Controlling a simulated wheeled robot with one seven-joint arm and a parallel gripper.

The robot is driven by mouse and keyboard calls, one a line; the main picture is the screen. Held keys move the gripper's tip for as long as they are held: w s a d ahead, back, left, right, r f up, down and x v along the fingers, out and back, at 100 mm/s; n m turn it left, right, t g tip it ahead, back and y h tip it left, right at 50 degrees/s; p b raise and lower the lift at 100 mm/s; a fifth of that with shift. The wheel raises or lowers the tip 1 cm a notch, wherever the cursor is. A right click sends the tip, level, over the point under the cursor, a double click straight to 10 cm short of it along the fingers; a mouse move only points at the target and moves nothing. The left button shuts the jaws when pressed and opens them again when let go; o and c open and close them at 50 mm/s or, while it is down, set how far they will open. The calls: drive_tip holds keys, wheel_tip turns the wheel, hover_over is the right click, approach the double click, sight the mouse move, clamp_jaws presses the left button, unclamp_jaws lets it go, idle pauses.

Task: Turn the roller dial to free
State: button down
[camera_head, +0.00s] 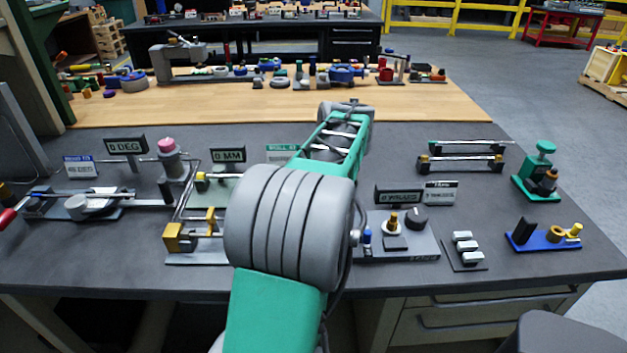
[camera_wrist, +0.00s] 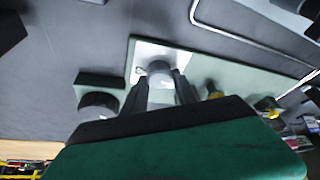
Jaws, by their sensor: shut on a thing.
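In the wrist view a small grey round piece, which looks like the roller dial (camera_wrist: 158,68), sits on a white patch of a pale green plate (camera_wrist: 220,62). My gripper (camera_wrist: 161,82) reaches to it with its two dark fingers, one on each side, and is shut on it. The fingers hide part of the dial, and I cannot read any mark that tells its setting. In the head view my arm covers the dial and the gripper. A green-edged sign (camera_head: 281,153) shows beside my arm, partly covered.
In the head view a plate with a black knob (camera_head: 416,216) lies right of my arm. A brass slide fixture (camera_head: 180,237) lies left.

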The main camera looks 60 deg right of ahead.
drive_tip(key=shift+r+n, duration=0.1)
drive_tip(key=shift+n, duration=0.4)
drive_tip(key=shift+p, duration=0.3)
drive_tip(key=c, duration=1)
unclamp_jaws()
drive_tip(key=p+v, duration=0.1)
drive_tip(key=v, duration=0.6)
drive_tip(key=shift+s+r, duration=0.3)
drive_tip(key=shift+s, duration=0.1)
